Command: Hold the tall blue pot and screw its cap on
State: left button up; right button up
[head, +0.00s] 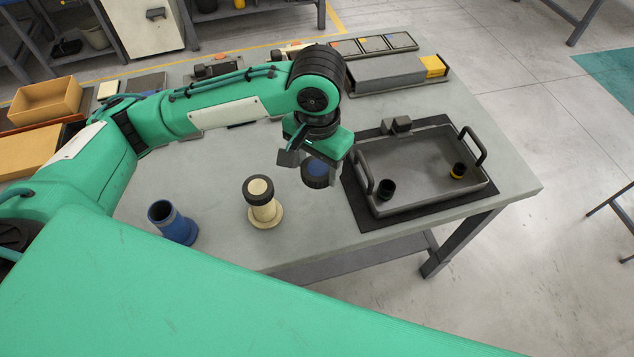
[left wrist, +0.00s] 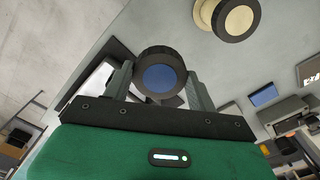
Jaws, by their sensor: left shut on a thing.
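The tall blue pot (head: 178,228) stands upright on the table at the left, its open mouth facing up. My left gripper (head: 306,165) is to the right of it, beyond a cream pot, and well apart from the blue pot. It is shut on a black cap with a blue disc on top (head: 316,170). In the left wrist view the cap (left wrist: 158,77) sits between the two fingers. The cap's underside is hidden. The blue pot cannot be made out in the left wrist view. My right gripper is not in view.
A cream pot (head: 263,211) with a black, cream-topped cap stands between the blue pot and my left gripper. A grey handled tray (head: 420,172) on a dark mat holds two small dark pieces at the right. Boxes and bins line the back. Table near the pots is clear.

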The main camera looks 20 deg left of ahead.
aim_at(317, 168)
pick_arm(q)
jog(key=shift+r, duration=1.8)
jog(key=w+a+f+n, duration=0.3)
jog(key=w+a, duration=0.4)
jog(key=a, duration=0.1)
jog(key=shift+a+f+n, duration=0.25)
jog(key=shift+a+n, duration=0.05)
jog(key=shift+a, duration=0.1)
